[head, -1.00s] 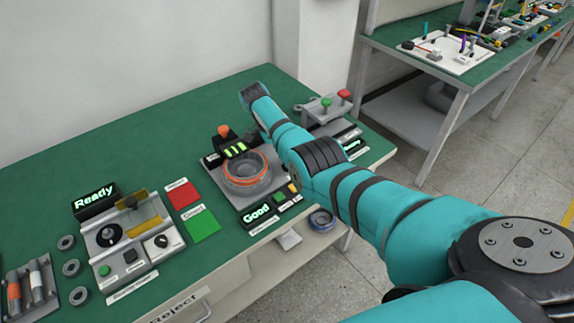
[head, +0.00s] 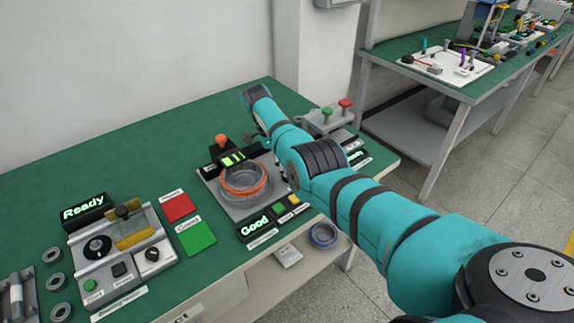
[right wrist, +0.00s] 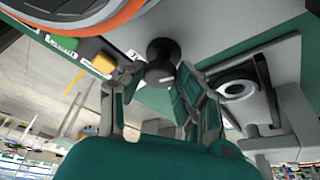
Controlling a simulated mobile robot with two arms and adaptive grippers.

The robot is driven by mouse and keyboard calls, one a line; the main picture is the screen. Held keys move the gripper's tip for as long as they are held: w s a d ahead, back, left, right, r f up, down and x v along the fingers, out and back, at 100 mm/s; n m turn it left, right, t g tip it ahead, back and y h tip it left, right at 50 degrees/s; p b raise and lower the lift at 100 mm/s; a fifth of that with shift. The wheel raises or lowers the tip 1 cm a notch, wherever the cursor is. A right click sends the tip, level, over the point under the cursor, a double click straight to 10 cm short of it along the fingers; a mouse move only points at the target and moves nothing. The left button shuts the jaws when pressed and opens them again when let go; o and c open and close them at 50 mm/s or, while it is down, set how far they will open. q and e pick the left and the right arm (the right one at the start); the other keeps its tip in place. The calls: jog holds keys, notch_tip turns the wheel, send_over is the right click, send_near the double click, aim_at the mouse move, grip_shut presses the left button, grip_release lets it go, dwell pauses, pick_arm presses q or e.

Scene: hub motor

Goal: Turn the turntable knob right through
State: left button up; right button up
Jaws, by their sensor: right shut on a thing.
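The turntable (head: 212,187) is a grey plate carrying a round grey part with an orange ring (head: 243,184); the ring's edge also shows at the top left of the right wrist view (right wrist: 120,18). A small black knob (right wrist: 162,52) shows in the right wrist view beside it. My right gripper (right wrist: 160,75) has a finger on each side of the knob and is shut on it. In the head view my teal right arm hides the gripper and the knob. My left gripper is not in view.
A lit "Good" panel (head: 254,225) is in front of the turntable, and a "Ready" station (head: 118,245) stands to the left. Red and green squares (head: 197,238) lie between them. The green bench is clear at the back left.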

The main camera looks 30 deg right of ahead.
jog(key=o, duration=1.1)
jog(key=shift+r, duration=0.15)
notch_tip(320, 180, up, 10)
jog(key=shift+f, duration=0.1)
